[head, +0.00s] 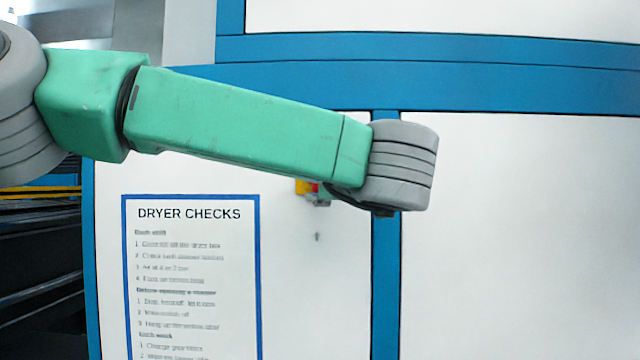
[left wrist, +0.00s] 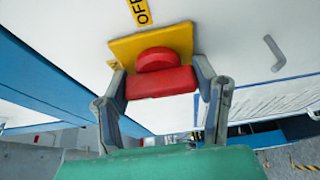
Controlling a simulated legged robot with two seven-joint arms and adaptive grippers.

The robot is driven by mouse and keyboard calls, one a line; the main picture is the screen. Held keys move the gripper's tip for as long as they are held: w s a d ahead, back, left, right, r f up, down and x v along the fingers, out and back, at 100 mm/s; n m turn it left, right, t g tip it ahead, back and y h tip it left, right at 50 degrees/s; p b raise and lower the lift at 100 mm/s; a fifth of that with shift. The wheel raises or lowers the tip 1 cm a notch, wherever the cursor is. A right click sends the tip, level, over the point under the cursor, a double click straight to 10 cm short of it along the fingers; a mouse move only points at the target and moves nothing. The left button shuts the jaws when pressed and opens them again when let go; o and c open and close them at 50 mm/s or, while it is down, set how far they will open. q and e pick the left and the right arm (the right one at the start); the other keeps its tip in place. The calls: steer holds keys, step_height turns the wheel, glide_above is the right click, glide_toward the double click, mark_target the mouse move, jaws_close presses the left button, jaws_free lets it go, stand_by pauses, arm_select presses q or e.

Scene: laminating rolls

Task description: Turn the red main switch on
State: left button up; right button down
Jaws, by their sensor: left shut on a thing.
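The red main switch (head: 314,187) shows small on its yellow plate (head: 301,186) on the white panel in the head view, partly covered by my left arm and gripper. In the left wrist view, the red switch handle (left wrist: 160,84) stands out from the yellow plate (left wrist: 124,48). A yellow label reading OFF (left wrist: 140,12) is on the panel beside the plate. My left gripper (left wrist: 160,76) has one finger on each side of the red handle and is shut on it. In the head view this gripper is mostly hidden behind my wrist. My right gripper is not in view.
A blue-framed DRYER CHECKS sheet (head: 190,280) is on the panel to the left of the switch. Blue frame bars (head: 386,280) edge the white panels. A grey hook-like part (left wrist: 274,52) sits on the panel in the left wrist view. The right panel (head: 520,240) is bare.

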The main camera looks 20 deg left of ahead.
arm_select(q)
steer(key=shift+f, duration=0.3)
steer(key=o, duration=1.2)
steer(key=shift+s, duration=0.1)
steer(key=shift+s+a+r, duration=0.15)
steer(key=v, duration=1.2)
steer(key=shift+r, duration=0.1)
